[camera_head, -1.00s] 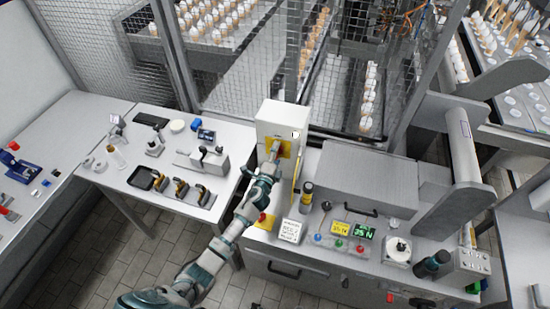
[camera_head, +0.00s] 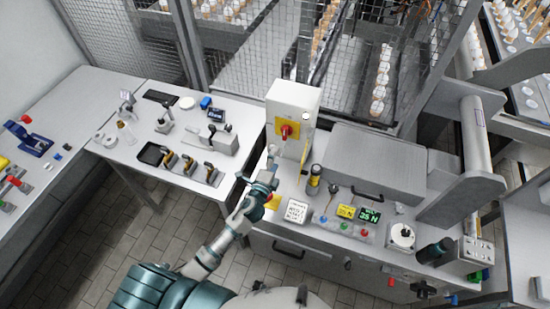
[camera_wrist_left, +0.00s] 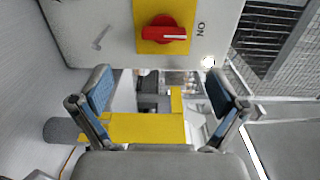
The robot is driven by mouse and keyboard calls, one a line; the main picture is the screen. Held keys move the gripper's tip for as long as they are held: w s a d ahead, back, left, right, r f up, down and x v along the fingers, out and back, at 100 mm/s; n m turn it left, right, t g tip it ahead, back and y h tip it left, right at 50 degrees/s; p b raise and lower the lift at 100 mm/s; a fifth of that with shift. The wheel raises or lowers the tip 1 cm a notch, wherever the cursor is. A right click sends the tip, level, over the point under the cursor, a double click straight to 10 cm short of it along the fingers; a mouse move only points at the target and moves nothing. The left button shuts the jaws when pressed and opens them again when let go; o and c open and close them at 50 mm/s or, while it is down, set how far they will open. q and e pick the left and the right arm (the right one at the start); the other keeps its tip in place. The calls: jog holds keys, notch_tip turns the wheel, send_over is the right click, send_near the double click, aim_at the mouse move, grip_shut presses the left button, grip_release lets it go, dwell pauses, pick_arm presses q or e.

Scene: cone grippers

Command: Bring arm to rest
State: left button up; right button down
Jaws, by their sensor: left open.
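My left arm (camera_head: 215,250) reaches up from the bottom of the head view. Its gripper (camera_head: 271,160) is open and empty, just below and in front of a white switch box (camera_head: 305,101). The box carries a red rotary knob (camera_head: 287,132) on a yellow plate. In the left wrist view the two blue-padded fingers (camera_wrist_left: 158,92) stand wide apart. The red knob (camera_wrist_left: 165,33) is above them there, beside the word ON, and clear of both fingers. My right gripper is not in view.
A control bench (camera_head: 315,255) with buttons, small displays and a raised grey cover (camera_head: 372,160) lies to the right. A side table (camera_head: 120,165) with a tool rack (camera_head: 180,166) and small devices is at left. Wire fencing stands behind. Tiled floor shows below the side table.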

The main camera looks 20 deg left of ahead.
pick_arm(q)
jog(key=s+a+f+n+g+y, duration=0.2)
jog(key=s+f+n+g, duration=0.25)
jog(key=s+n, duration=0.2)
jog(key=s+a+f+n+g+y, duration=0.1)
jog(key=s+a+f+n+g, duration=0.2)
jog(key=s+f+n, duration=0.35)
jog(key=s+d+f+n+g+h, duration=0.1)
jog(key=s+n+g, duration=0.15)
jog(key=s, duration=0.65)
jog(key=s+d+f+n+g+h, duration=0.15)
jog(key=s+g, duration=0.25)
jog(key=s, duration=0.6)
notch_tip(320, 180, down, 27)
jog(key=s+g, duration=0.2)
jog(key=s, duration=0.1)
jog(key=s+a+f+g, duration=0.1)
jog(key=s+a+f, duration=0.1)
jog(key=s+f, duration=1.2)
jog(key=s, duration=0.2)
jog(key=shift+s+a+f+m, duration=0.35)
jog(key=shift+a+f+m, duration=0.05)
